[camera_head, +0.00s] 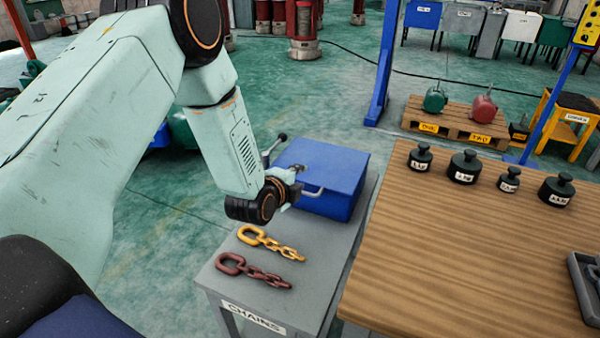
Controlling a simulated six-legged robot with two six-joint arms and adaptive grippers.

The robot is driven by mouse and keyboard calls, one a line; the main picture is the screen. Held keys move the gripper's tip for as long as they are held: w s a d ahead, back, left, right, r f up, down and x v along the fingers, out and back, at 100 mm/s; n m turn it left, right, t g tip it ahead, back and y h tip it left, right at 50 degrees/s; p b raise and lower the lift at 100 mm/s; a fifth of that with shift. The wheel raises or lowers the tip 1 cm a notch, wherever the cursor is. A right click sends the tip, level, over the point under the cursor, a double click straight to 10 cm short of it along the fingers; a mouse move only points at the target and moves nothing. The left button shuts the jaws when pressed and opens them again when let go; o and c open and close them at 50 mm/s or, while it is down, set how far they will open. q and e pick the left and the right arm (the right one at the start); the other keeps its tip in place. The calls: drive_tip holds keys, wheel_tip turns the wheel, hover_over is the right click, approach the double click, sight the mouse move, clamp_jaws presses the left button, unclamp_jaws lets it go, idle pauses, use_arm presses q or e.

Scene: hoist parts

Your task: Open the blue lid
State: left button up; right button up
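The blue lid (322,160) is the flat top of a blue box on a grey stand, and it looks closed. A light metal handle (313,191) sticks out at the box's front. My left gripper (290,180) is at the front left corner of the box, close beside the handle's left end. It covers that corner. Its fingers are small and dark here, so I cannot tell whether they are open or shut, or whether they touch the handle. My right gripper is not in view.
A yellow chain (270,243) and a dark red chain (252,270) lie on the grey stand (310,270) in front of the box. A wooden table (450,250) with several black weights stands close on the right. A blue post (385,65) rises behind.

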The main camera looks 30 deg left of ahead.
use_arm(q)
drive_tip(key=shift+p+v, duration=1.65)
drive_tip(key=shift+v, duration=0.8)
drive_tip(key=shift+f, duration=0.15)
drive_tip(key=shift+s, duration=0.15)
